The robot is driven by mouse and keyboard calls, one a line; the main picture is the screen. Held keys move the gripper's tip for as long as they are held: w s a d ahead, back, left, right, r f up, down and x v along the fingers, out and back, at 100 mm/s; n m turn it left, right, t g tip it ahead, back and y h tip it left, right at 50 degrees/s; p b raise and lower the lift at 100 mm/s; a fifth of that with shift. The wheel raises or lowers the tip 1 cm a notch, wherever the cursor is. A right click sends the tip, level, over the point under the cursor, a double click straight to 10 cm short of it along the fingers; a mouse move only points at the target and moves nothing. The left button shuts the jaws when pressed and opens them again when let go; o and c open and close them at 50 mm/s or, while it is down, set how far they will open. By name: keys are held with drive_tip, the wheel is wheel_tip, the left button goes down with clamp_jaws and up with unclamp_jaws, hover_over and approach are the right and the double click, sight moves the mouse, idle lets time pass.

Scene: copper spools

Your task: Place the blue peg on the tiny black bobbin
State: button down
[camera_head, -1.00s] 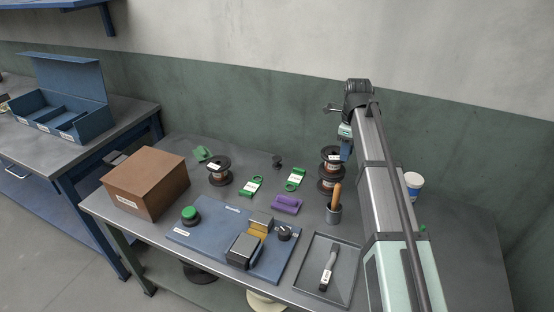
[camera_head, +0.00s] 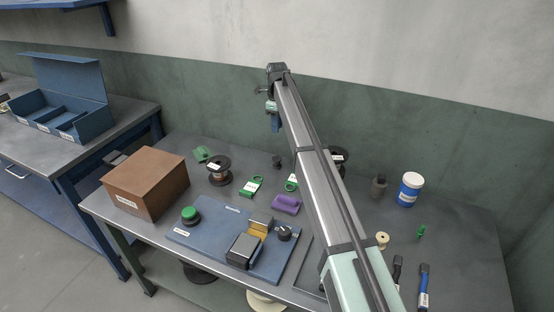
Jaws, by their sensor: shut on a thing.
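My gripper (camera_head: 272,112) is at the end of my arm, at the upper middle of the head view. It is shut on the blue peg (camera_head: 275,125), which hangs down from it above the table. The tiny black bobbin (camera_head: 277,162) stands on the table toward the back. In the picture it is just below the peg, with a gap between them. I cannot tell how far apart they are in depth. The fingertips are too small to make out clearly.
My arm covers much of another spool (camera_head: 340,155). A brown box (camera_head: 146,186) and a blue board (camera_head: 205,242) fill the left and front.

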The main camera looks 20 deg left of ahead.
sight(277, 158)
drive_tip(key=shift+f, duration=6.35)
drive_tip(key=shift+f, duration=0.1)
drive_tip(key=c, duration=0.9)
unclamp_jaws()
wheel_tip(277, 158, up, 12)
drive_tip(key=shift+r, duration=0.15)
